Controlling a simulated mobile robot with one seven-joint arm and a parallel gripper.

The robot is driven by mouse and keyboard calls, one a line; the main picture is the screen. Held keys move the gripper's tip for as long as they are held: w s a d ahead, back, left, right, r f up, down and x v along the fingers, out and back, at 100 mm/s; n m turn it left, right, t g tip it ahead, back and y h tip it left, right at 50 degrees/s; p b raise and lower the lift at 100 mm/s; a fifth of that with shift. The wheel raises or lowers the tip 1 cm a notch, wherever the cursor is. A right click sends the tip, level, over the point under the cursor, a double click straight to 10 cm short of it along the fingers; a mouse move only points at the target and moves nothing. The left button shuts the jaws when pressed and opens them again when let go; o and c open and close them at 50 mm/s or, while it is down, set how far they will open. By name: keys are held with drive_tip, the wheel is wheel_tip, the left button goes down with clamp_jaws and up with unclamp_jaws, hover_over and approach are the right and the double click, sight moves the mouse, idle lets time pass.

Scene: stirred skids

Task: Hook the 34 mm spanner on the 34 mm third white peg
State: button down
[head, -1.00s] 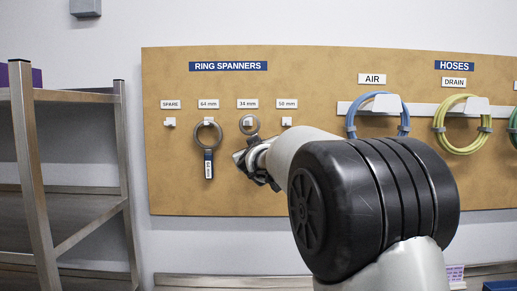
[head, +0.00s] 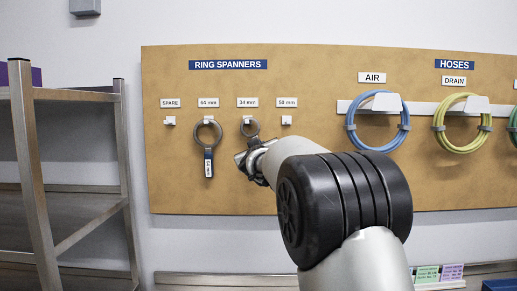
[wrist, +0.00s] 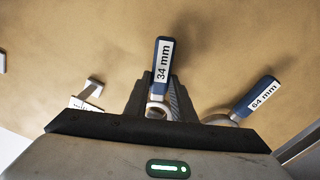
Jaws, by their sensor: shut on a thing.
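The 34 mm spanner has a grey ring (head: 257,130) and a blue handle with a white "34 mm" label, seen in the wrist view (wrist: 163,66). My gripper (head: 247,157) is shut on the spanner below its ring, and it also shows in the wrist view (wrist: 158,97). The ring is up at the third white peg (head: 247,119), under the "34 mm" sign (head: 248,102). The peg shows at the upper part of the ring opening. I cannot tell whether the ring rests on it. In the head view my gripper hides most of the handle.
The 64 mm spanner (head: 208,163) hangs on the peg just left. The spare peg (head: 170,120) and the 50 mm peg (head: 286,120) are empty. Blue (head: 352,128) and yellow (head: 439,126) hoses hang at right. A metal shelf (head: 125,150) stands at left.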

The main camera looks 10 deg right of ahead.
idle(0.4)
drive_tip(key=c, duration=1.4)
unclamp_jaws()
drive_tip(key=shift+f, duration=0.1)
drive_tip(key=shift+s, duration=0.1)
drive_tip(key=s+a+f+g+y+p, duration=0.1)
drive_tip(key=s+a+y, duration=0.15)
drive_tip(key=s, duration=0.75)
drive_tip(key=s+a+f+n+g+y+p, duration=0.1)
drive_tip(key=s+a+f+g, duration=0.15)
drive_tip(key=s, duration=0.75)
drive_tip(key=s+a+f+g+y+p, duration=0.15)
drive_tip(key=s+a, duration=0.25)
drive_tip(key=s, duration=0.6)
drive_tip(key=s+d+f+m+g+p, duration=0.1)
drive_tip(key=s+f+g, duration=0.1)
drive_tip(key=s, duration=0.5)
drive_tip(key=s+d+f+m+g+h+p, duration=0.1)
drive_tip(key=s+d+f+g, duration=0.1)
drive_tip(key=s+f, duration=0.3)
drive_tip(key=s+d+f+m+g+p, duration=0.1)
drive_tip(key=s+d+f+g, duration=0.1)
drive_tip(key=s, duration=0.8)
wheel_tip(320, 180, down, 2)
drive_tip(key=shift+f+g+h, duration=0.2)
drive_tip(key=shift+g+h, duration=0.1)
drive_tip(key=shift+g, duration=0.2)
